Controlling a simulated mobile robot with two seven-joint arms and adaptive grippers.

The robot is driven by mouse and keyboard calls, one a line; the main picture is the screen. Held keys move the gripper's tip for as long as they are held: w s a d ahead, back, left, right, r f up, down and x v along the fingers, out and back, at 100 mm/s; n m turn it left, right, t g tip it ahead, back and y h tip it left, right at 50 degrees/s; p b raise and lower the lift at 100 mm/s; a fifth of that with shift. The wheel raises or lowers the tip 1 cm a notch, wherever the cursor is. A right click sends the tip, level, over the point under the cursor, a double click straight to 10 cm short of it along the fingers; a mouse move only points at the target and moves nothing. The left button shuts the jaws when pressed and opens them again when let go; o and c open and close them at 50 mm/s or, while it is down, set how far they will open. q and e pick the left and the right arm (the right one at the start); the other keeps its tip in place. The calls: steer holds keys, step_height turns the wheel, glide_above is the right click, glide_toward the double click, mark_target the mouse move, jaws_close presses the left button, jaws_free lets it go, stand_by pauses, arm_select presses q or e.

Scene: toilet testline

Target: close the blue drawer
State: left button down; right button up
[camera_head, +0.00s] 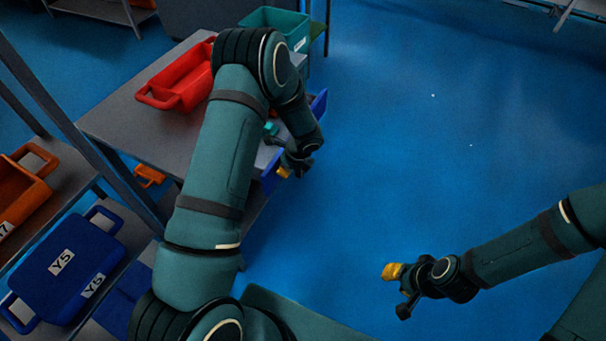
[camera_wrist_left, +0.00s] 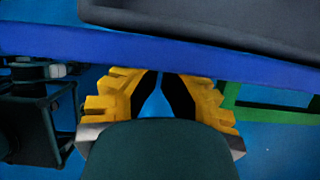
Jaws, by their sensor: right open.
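The blue drawer (camera_head: 319,104) sticks out from the right side of the grey table, so it is open. My left arm crosses over it and hides much of its inside. My left gripper (camera_head: 284,172) is at the drawer's front, near its lower end. In the left wrist view, the drawer's blue edge (camera_wrist_left: 130,48) runs across the top. The left fingertips (camera_wrist_left: 160,75) nearly meet at this edge with nothing seen between them; contact is unclear. My right gripper (camera_head: 391,271) is open and empty over the blue floor, well apart from the drawer.
The grey table (camera_head: 140,120) carries a red tray (camera_head: 179,82). A teal bin (camera_head: 285,22) is at its far end. A shelf at left holds an orange bin (camera_head: 20,190) and a blue case (camera_head: 68,258). The floor (camera_head: 450,130) at right is clear.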

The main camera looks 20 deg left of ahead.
mark_target(262, 166)
arm_select(q)
steer(key=a, duration=0.9)
steer(key=a+p, duration=0.1)
steer(key=a, duration=0.4)
steer(key=shift+w, duration=0.25)
arm_select(e)
steer(key=shift+s+r, duration=0.1)
steer(key=shift+r, duration=0.45)
